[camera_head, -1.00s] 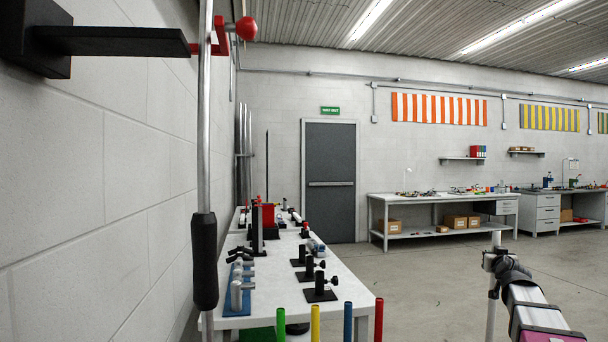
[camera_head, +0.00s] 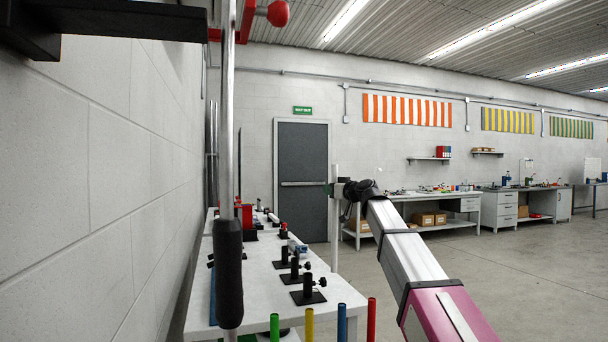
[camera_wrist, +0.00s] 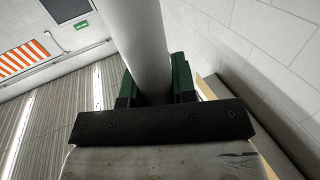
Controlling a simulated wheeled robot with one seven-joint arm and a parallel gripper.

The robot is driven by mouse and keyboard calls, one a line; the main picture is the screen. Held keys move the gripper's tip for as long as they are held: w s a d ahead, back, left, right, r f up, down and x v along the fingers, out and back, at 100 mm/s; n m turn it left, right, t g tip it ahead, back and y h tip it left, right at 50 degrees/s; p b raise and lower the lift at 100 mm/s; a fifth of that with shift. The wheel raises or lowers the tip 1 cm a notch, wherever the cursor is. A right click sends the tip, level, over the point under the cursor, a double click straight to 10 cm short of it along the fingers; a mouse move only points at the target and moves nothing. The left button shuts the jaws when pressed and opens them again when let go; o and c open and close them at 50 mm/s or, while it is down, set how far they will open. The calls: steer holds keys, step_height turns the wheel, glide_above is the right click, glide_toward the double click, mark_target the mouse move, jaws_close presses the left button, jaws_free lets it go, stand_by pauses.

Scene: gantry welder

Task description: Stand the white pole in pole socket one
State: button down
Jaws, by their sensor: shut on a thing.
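My gripper (camera_head: 331,188) is shut on the white pole (camera_head: 335,232) and holds it upright, right of the white table. In the wrist view the white pole (camera_wrist: 143,42) passes between the green-padded jaws of my gripper (camera_wrist: 157,88). Black sockets with side knobs stand on square bases along the table's right side: a near one (camera_head: 306,290), a middle one (camera_head: 294,268) and a far one (camera_head: 283,253). I cannot tell which is pole socket one. The held pole is apart from all three.
The white table (camera_head: 262,297) runs along the left wall. Green (camera_head: 275,328), yellow (camera_head: 309,325), blue (camera_head: 341,322) and red (camera_head: 371,320) posts stand at its near end. A metal rod with a black grip (camera_head: 229,275) crosses the left foreground. Floor at right is clear.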

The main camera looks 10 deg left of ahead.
steer(key=s+a+r+n+g+y, duration=0.25)
steer(key=s+a+r, duration=0.3)
steer(key=a, duration=0.35)
steer(key=shift+g, duration=0.45)
steer(key=shift+w+a+f, duration=0.1)
steer(key=shift+w+f, duration=0.1)
steer(key=shift+f, duration=0.9)
steer(key=shift+w+f, duration=0.2)
steer(key=shift+f, duration=0.85)
step_height(320, 180, down, 9)
steer(key=c, duration=0.8)
jaws_free()
steer(key=shift+f, duration=0.1)
steer(key=shift+c, duration=0.2)
